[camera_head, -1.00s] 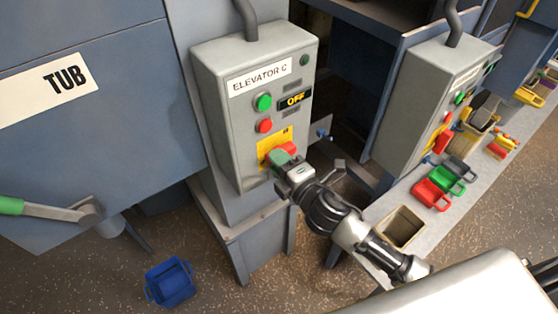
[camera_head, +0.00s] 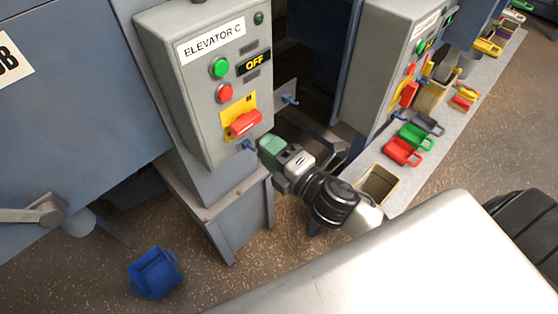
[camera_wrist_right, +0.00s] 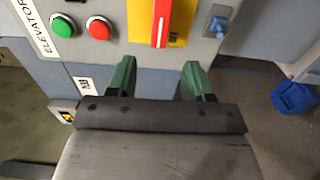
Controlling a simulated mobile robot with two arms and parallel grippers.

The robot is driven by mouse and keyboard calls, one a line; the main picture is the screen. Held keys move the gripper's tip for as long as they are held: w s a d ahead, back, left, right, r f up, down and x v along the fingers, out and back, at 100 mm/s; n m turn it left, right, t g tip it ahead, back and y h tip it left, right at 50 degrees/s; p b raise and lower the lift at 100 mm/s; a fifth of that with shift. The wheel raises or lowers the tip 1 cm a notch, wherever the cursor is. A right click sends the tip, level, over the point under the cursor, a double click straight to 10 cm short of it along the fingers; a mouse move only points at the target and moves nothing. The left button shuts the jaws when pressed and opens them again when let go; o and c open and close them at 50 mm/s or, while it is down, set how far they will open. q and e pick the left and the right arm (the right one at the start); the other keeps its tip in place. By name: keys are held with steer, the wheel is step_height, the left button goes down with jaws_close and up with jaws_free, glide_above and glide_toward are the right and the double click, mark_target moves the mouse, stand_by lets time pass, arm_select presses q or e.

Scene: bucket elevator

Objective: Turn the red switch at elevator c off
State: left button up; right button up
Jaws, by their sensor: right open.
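The elevator C control box (camera_head: 190,110) is grey, with a white "ELEVATOR C" label. Its red switch (camera_head: 245,123) sits on a yellow plate (camera_head: 231,106), with its handle lying roughly sideways along the label's direction. It also shows at the top of the right wrist view (camera_wrist_right: 161,22). A small display (camera_head: 254,64) reads "OFF". My right gripper (camera_head: 268,147), with green fingers, is just below and right of the switch, apart from it. In the right wrist view its two fingers (camera_wrist_right: 158,78) are spread and empty, short of the handle. My left gripper is not in view.
A green button (camera_head: 220,68) and a red button (camera_head: 224,93) are above the switch. A second control box (camera_head: 380,70) stands to the right, beside a ledge with bins and coloured buckets. A blue bucket (camera_head: 155,273) is on the floor at lower left.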

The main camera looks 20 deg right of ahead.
steer(key=shift+v, duration=1.25)
steer(key=s+d+f+m+g+h, duration=0.1)
steer(key=d+f+m+g+h, duration=0.2)
steer(key=f, duration=0.9)
steer(key=s+d+f+m+g+h, duration=0.1)
steer(key=s+d+f+m+g, duration=0.2)
steer(key=f, duration=0.8)
steer(key=d+f+m+g+h, duration=0.1)
steer(key=d+f+m+h, duration=0.3)
steer(key=f, duration=0.8)
steer(key=s+a+f+m+g, duration=0.1)
steer(key=s+f+m+g, duration=0.2)
steer(key=s+f, duration=0.3)
steer(key=s+a+f+m+g+y, duration=0.1)
steer(key=s+f+m+g, duration=0.2)
steer(key=s+f, duration=0.4)
steer(key=s+a+f+m+g+b, duration=0.1)
steer(key=s+f+m+g, duration=0.2)
steer(key=s+f, duration=0.4)
steer(key=s, duration=0.8)
steer(key=shift+s+a+m+y, duration=0.3)
steer(key=shift+m+y, duration=0.1)
steer(key=shift+c, duration=0.8)
steer(key=shift+w, duration=0.2)
